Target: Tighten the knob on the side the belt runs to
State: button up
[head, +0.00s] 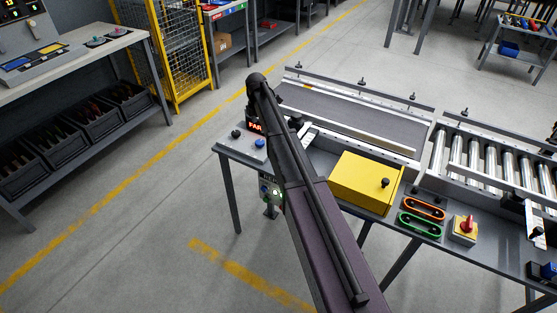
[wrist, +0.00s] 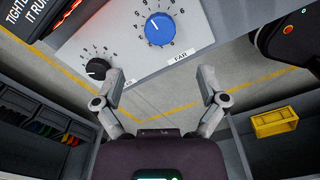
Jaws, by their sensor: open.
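A pale panel (wrist: 120,50) in the wrist view carries a blue knob (wrist: 159,29) on a numbered dial, labelled FAR, and a smaller black knob (wrist: 97,69) on its own scale. In the head view the blue knob (head: 260,144) and black knob (head: 236,133) sit at the table's left end. My gripper (wrist: 162,82) is open and empty, with both fingertips apart and below the blue knob in the picture. The dark belt (head: 345,118) lies behind my arm. A display (head: 255,126) shows red letters starting FAR, partly hidden by my arm.
A yellow box (head: 366,181), orange and green handles (head: 422,209) and a red switch (head: 467,228) stand along the table's front. Rollers (head: 495,158) continue right. Another blue knob (head: 549,270) is at the right edge. Open floor lies left of the table.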

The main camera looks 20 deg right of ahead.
jog(key=shift+r+p, duration=2.75)
jog(key=shift+r, duration=0.3)
jog(key=s+m, duration=1.7)
jog(key=s, duration=1.2)
jog(key=shift+s+d+f, duration=0.15)
jog(key=shift+d, duration=0.1)
jog(key=s+m, duration=0.4)
jog(key=s, duration=0.2)
jog(key=shift+s, duration=0.4)
dwell(0.8)
